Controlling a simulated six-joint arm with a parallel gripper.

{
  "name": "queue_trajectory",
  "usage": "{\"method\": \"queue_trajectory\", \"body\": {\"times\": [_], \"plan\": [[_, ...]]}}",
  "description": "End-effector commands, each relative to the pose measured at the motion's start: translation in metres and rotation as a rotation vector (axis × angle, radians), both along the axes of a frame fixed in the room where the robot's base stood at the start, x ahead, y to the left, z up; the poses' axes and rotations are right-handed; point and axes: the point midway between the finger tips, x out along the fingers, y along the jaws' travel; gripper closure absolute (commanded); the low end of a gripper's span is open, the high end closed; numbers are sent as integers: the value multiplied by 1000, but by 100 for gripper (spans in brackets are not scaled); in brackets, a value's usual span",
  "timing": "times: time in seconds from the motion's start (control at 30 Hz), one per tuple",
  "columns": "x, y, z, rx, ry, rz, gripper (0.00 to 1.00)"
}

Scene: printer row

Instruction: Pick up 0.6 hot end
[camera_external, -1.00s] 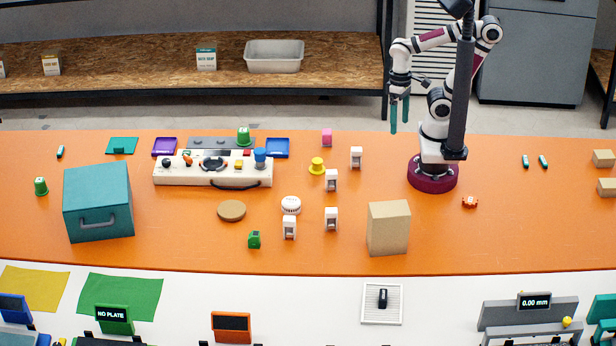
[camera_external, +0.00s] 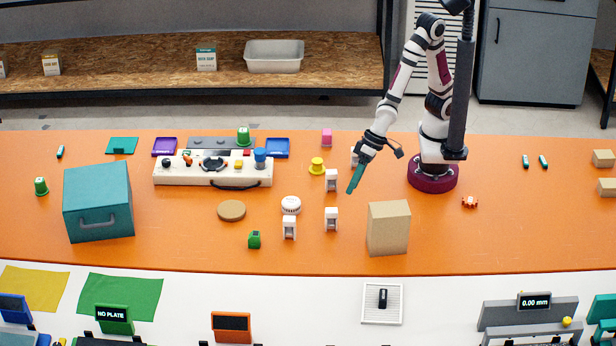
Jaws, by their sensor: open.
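I cannot tell which piece is the 0.6 hot end, as no size marking is readable. Several small white blocks with dark fronts stand mid-table: one (camera_external: 331,180) just left of my gripper, one (camera_external: 331,217) below it, one (camera_external: 289,227) further left, and one (camera_external: 355,158) partly hidden behind my wrist. Small coloured pieces also stand there: yellow (camera_external: 317,165), pink (camera_external: 327,137) and green (camera_external: 254,239). My gripper (camera_external: 354,187) has teal fingers tilted down and left over the orange table, open and apart from the blocks.
A tan box (camera_external: 388,228) stands below my gripper. A white round piece (camera_external: 291,204) and brown disc (camera_external: 232,210) lie left. A white console (camera_external: 200,176) and teal box (camera_external: 98,202) are further left.

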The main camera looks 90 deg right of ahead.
Motion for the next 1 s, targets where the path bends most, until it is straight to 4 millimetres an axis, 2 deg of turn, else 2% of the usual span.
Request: {"method": "queue_trajectory", "body": {"times": [0.03,0.1,0.17,0.3,0.47,0.7,0.87,1.0], "plan": [[-1,17,-26,-53,-69,-1,30],[0,27,-53,-153,-234,-20,30],[-2,27,-65,-250,-392,-11,30],[-13,24,-66,-412,-679,58,30],[-15,24,-61,-480,-816,103,30],[33,26,-80,-485,-822,102,30],[54,28,-88,-483,-822,102,30],[81,31,-98,-484,-821,103,30]]}}
